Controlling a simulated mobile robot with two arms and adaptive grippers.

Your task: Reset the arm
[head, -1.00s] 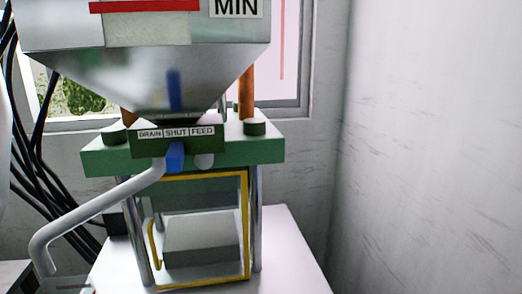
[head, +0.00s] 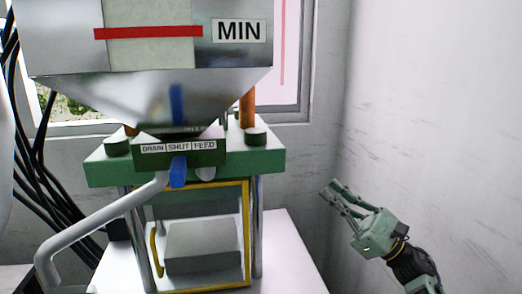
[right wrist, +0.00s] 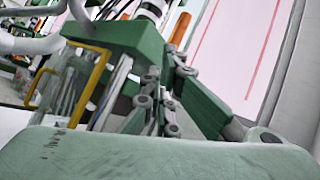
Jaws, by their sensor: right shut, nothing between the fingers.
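My right gripper (head: 330,193) is in the head view at the lower right, in the air beside the white table and in front of the pale wall. It is shut and empty, with its fingers pointing up and left toward the moulding machine. Its fingers also show in the right wrist view (right wrist: 165,90), with the machine behind them. The machine has a green top plate (head: 240,160), a metal hopper (head: 110,85) and a yellow-framed guard (head: 247,235). My left gripper is in neither view.
A blue lever (head: 178,172) sits at the DRAIN, SHUT, FEED label, under SHUT. A grey bent pipe (head: 95,222) runs down to the left. Black cables (head: 55,190) hang at the far left. The white table (head: 285,250) is bare right of the machine.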

